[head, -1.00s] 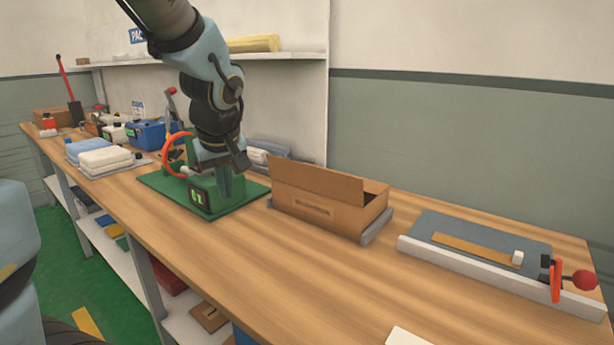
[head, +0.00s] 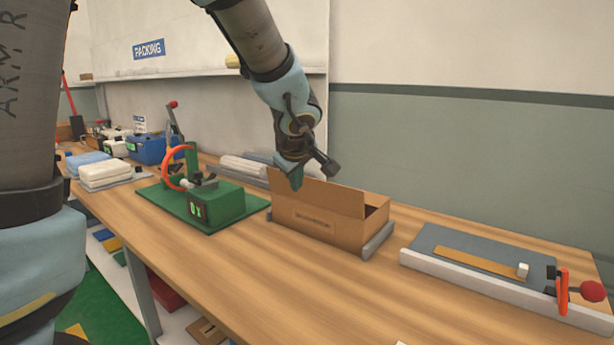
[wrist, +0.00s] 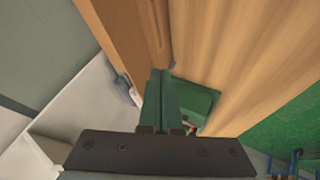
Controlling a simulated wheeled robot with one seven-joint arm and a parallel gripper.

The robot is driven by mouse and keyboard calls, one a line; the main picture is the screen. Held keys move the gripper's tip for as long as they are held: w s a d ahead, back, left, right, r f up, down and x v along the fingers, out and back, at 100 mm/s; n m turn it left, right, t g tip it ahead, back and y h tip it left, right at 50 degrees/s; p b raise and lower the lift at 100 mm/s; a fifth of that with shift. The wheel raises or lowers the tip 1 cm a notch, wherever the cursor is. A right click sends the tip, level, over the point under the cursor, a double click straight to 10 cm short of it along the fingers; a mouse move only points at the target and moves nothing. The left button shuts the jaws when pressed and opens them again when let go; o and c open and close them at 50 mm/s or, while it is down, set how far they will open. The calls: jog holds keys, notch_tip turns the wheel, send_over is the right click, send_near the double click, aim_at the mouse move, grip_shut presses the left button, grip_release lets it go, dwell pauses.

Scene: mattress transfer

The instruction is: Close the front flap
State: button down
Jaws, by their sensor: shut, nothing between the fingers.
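The open cardboard box (head: 312,219) sits on the workbench, its front face toward me. Its front flap (head: 335,196) stands up along the near top edge, and the box's right end looks open behind it. My gripper (head: 296,184) is shut and empty, pointing down at the left part of the flap. I cannot tell whether it touches the flap. In the wrist view the shut green fingers (wrist: 160,88) are beside the brown cardboard (wrist: 122,35). The far side of the box is hidden by the flap.
A green scale-like machine (head: 213,205) with an orange ring stands left of the box. A grey tray with a red-knobbed lever (head: 480,262) lies to the right. The workbench (head: 290,285) is clear in front of the box.

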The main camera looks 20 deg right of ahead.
aim_at(311, 191)
jog(key=shift+w+d+f+p, duration=0.2)
jog(key=shift+w+d+p, duration=0.6)
jog(key=shift+d, duration=0.2)
jog(key=shift+w+d+f+p, duration=0.2)
jog(key=shift+w+d+p, duration=0.55)
jog(key=shift+d, duration=0.2)
jog(key=shift+r, duration=0.15)
